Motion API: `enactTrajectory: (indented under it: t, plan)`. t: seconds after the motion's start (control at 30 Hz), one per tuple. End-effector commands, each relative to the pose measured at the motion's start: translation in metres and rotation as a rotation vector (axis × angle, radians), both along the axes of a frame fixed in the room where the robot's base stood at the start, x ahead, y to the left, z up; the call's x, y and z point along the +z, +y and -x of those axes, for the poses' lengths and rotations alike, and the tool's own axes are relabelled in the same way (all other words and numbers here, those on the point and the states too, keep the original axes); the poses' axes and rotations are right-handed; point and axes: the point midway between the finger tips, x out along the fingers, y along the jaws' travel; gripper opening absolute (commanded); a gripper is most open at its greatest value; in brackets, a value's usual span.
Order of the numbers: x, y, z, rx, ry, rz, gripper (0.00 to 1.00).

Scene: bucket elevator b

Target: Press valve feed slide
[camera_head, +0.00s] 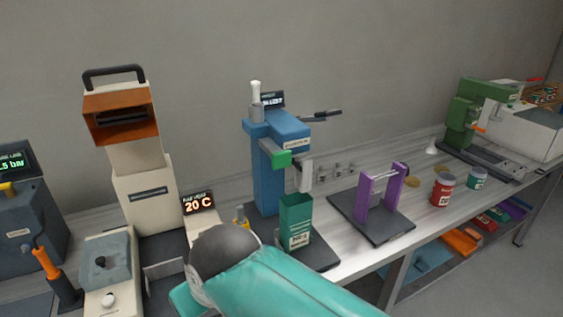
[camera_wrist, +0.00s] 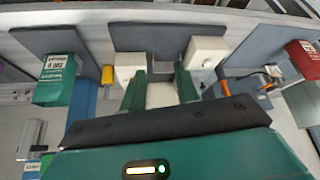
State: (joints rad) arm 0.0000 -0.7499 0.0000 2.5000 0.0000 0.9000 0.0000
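A blue upright machine (camera_head: 268,180) stands mid-bench in the head view, with a white-topped knob, a dark side handle and a green block (camera_head: 276,154) on its front. I cannot tell which part is the valve feed slide. A green labelled bin (camera_head: 295,222) stands in front of the machine; it also shows at left in the wrist view (camera_wrist: 57,66). My gripper (camera_wrist: 160,92) shows two green fingers spread apart in the wrist view, with pale blocks (camera_wrist: 204,50) beyond them and nothing held. In the head view my teal arm hides the gripper.
Left are a beige machine with an orange hood (camera_head: 120,115), a 20 C display (camera_head: 198,204) and an orange lever (camera_head: 46,262). Right are a purple stand (camera_head: 380,192), a red can (camera_head: 442,190) and a green machine (camera_head: 476,115). Coloured trays (camera_head: 460,240) sit below the bench.

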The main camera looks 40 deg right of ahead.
Motion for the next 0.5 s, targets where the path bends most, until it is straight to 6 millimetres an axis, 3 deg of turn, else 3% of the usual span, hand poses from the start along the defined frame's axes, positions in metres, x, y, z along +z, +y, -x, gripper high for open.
enactTrajectory:
  t: [0.03, 0.13, 0.17, 0.5]
  plan:
    - [0.0, 0.0, 0.0, 0.0, 0.0, 0.0, 0.21]
    - [0.0, 0.0, 0.0, 0.0, 0.0, 0.0, 0.02]
    - [0.0, 0.0, 0.0, 0.0, 0.0, 0.0, 0.0]
    - [0.0, 0.0, 0.0, 0.0, 0.0, 0.0, 0.0]
